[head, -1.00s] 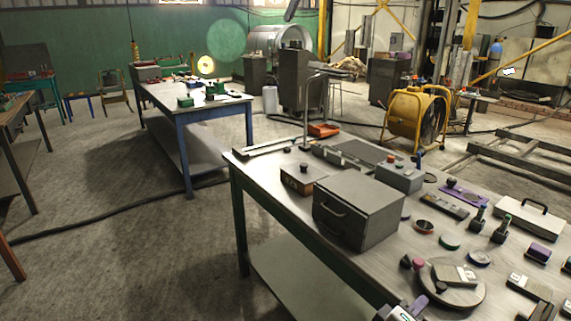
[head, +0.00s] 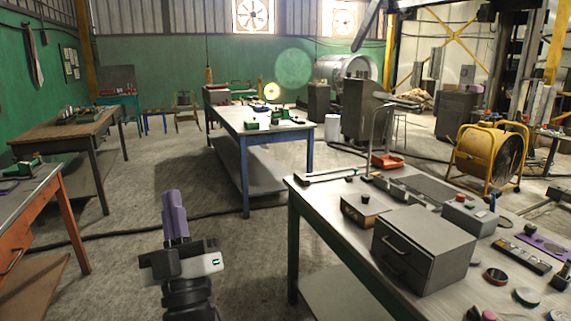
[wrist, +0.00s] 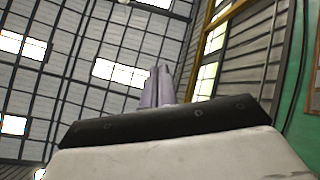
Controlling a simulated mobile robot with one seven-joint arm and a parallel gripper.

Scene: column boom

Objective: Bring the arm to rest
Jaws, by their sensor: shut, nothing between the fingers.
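My gripper (head: 175,216) stands in the lower left-middle of the head view, fingers pointing up. Its two purple-grey fingers are together with nothing between them. It is over open floor, to the left of the workbench and apart from it. In the wrist view the shut fingers (wrist: 159,87) point toward the roof, with no object near them.
A workbench (head: 337,222) with a grey drawer box (head: 425,247) and several small items stands at the right. A blue-legged table (head: 262,140) is farther back. A wooden table (head: 75,133) and an orange-framed bench (head: 64,215) are at the left. Grey floor (head: 130,240) lies between them.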

